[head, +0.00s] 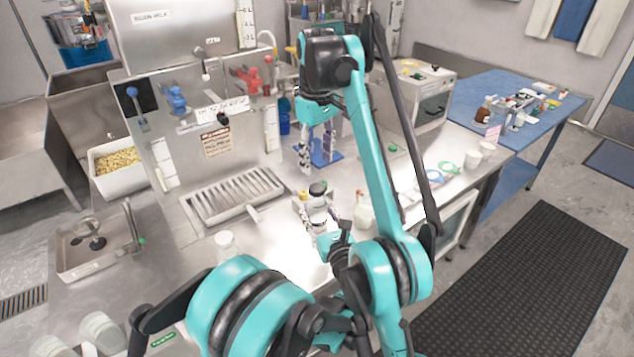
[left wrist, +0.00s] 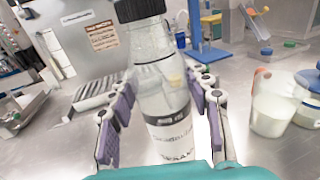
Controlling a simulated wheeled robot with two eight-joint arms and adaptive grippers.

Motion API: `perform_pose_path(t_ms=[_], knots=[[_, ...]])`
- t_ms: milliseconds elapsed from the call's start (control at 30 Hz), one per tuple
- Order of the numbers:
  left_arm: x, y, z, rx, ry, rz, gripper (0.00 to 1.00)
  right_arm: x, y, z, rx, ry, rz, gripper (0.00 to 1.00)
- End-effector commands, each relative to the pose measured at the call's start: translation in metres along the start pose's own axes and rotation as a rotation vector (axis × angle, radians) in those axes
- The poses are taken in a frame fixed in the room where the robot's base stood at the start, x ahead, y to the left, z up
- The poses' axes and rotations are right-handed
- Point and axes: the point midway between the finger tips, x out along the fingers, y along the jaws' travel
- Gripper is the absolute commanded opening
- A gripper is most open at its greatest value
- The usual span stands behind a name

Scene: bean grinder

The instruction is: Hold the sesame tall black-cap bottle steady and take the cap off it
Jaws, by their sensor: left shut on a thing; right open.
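The tall clear bottle (left wrist: 160,88) with a white label stands upright between the purple finger pads of my left gripper (left wrist: 156,115), which is shut on its body. Its black cap (left wrist: 139,10) is on top, cut by the upper edge of the left wrist view. In the head view the black cap (head: 318,188) shows above my left gripper (head: 319,214), and most of the bottle is hidden. The label is too small to read surely. My right gripper (head: 317,150) is open and empty, pointing down behind and above the bottle, apart from the cap.
A blue stand (head: 322,158) is behind the bottle, below my right gripper. A drain grate (head: 232,194) lies to the left. A jar (head: 226,243) stands front left, and a pale jug (head: 363,212) stands close on the right.

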Motion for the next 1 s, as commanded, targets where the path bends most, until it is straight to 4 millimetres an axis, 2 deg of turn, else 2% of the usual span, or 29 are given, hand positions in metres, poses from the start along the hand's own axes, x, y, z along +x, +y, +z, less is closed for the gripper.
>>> perform_pose_path(t_ms=[1000], knots=[[0.0000, 0.0000, 0.0000, 0.000, 0.000, 0.000, 0.00, 0.0004, 0.0001, -0.0003, 2.425, -0.001, 0.001, 0.50]])
